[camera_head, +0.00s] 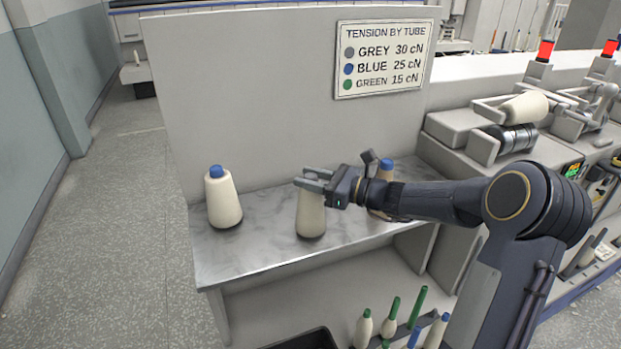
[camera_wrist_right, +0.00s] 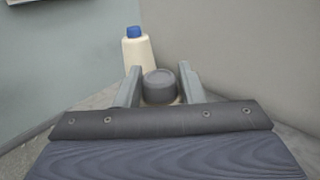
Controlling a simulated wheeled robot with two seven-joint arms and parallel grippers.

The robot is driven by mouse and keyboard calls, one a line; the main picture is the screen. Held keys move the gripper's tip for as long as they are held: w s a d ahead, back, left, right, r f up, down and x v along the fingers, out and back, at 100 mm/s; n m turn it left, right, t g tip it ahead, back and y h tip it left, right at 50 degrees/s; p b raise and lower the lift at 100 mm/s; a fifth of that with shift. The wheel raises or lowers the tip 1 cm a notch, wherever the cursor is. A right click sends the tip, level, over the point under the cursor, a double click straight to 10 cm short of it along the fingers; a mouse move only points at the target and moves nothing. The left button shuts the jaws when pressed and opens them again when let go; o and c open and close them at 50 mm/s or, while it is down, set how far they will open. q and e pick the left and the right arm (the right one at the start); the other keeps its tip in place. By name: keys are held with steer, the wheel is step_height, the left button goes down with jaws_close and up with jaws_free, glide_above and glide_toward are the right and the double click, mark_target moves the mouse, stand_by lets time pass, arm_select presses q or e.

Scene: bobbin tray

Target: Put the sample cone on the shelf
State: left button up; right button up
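A cream cone (camera_head: 311,214) stands upright, or nearly so, at the front middle of the grey marbled shelf (camera_head: 262,250). Its base appears to rest on the shelf. My right gripper (camera_head: 313,179) is at its top. In the right wrist view its grey tube tip (camera_wrist_right: 159,87) sits between the fingers of my right gripper (camera_wrist_right: 160,82). The fingers flank the tip closely, but whether they press on it is unclear. A cream cone with a blue tip (camera_head: 223,199) stands at the shelf's left, also in the wrist view (camera_wrist_right: 137,52). My left gripper is not in view.
A blue-tipped, brownish cone (camera_head: 386,172) stands at the shelf's right, partly behind my right arm. A back panel (camera_head: 260,95) with a tension sign (camera_head: 386,59) rises behind. Below are several small bobbins (camera_head: 391,318) and a dark bin (camera_head: 305,340). Bare shelf lies between the left and middle cones.

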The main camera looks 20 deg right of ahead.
steer(key=o, duration=0.3)
steer(key=shift+r, duration=0.15)
steer(key=v, duration=1.2)
steer(key=s+a+f+n+g+h, duration=0.2)
steer(key=s+a+n+g, duration=0.6)
steer(key=s+a+n, duration=0.7)
steer(key=s+f+n+h, duration=0.2)
steer(key=s+n, duration=0.1)
steer(key=s+f+n+h, duration=0.2)
steer(key=s+n, duration=0.2)
steer(key=s+f+n+h, duration=0.2)
steer(key=s+n, duration=0.1)
steer(key=n, duration=0.1)
steer(key=shift+s+a+b, duration=0.2)
steer(key=shift+a+b, duration=0.05)
steer(key=shift+b, duration=0.15)
